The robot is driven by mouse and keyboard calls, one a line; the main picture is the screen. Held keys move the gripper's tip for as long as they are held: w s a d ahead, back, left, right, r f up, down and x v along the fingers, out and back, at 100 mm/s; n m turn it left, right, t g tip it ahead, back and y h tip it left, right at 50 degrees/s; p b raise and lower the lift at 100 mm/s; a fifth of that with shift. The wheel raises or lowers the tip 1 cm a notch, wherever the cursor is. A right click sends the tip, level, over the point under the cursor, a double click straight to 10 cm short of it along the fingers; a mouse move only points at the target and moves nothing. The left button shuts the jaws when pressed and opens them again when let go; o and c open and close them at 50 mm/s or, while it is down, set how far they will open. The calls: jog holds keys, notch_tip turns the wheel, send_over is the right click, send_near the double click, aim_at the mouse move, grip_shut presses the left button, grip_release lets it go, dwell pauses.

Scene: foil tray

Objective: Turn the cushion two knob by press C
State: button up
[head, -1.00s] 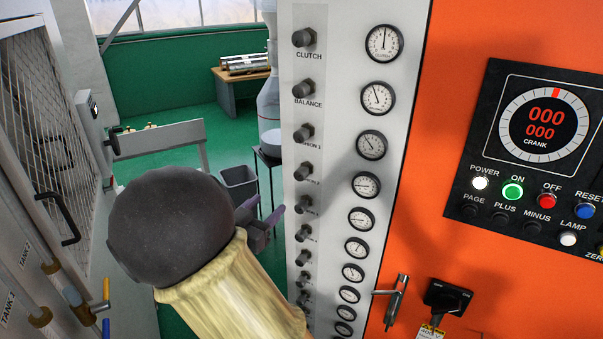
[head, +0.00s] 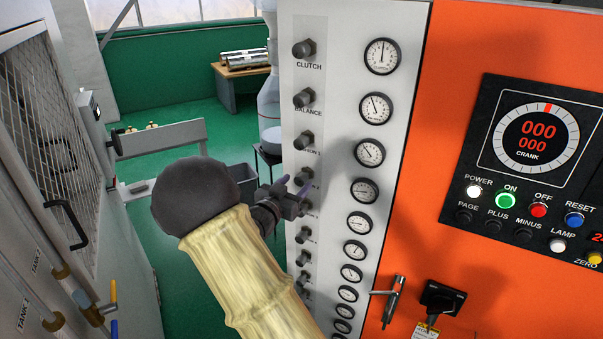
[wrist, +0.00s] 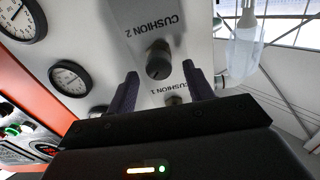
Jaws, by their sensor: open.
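The cushion two knob (wrist: 158,60) is a dark round knob on the pale panel (wrist: 205,45), beside its "CUSHION 2" label. In the wrist view it lies between and slightly beyond the tips of my gripper (wrist: 159,70), with gaps on both sides. My gripper is open and holds nothing. In the head view the same knob (head: 308,173) is the fourth from the top in the knob column. There my gripper (head: 296,186) has its purple-grey fingers at the column, just below and left of the knob. Its tip details are small.
The cushion one knob (wrist: 174,99) shows beyond, between the fingers. Several more knobs and a column of gauges (head: 365,190) line the panel. An orange cabinet with a display (head: 532,140) stands right, with a lever handle (head: 394,297) below. A mesh door (head: 45,120) is at left.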

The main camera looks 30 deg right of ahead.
aim_at(299, 181)
jog(key=p+x, duration=0.1)
jog(key=x, duration=0.3)
jog(key=shift+d, duration=0.15)
jog(key=c, duration=1)
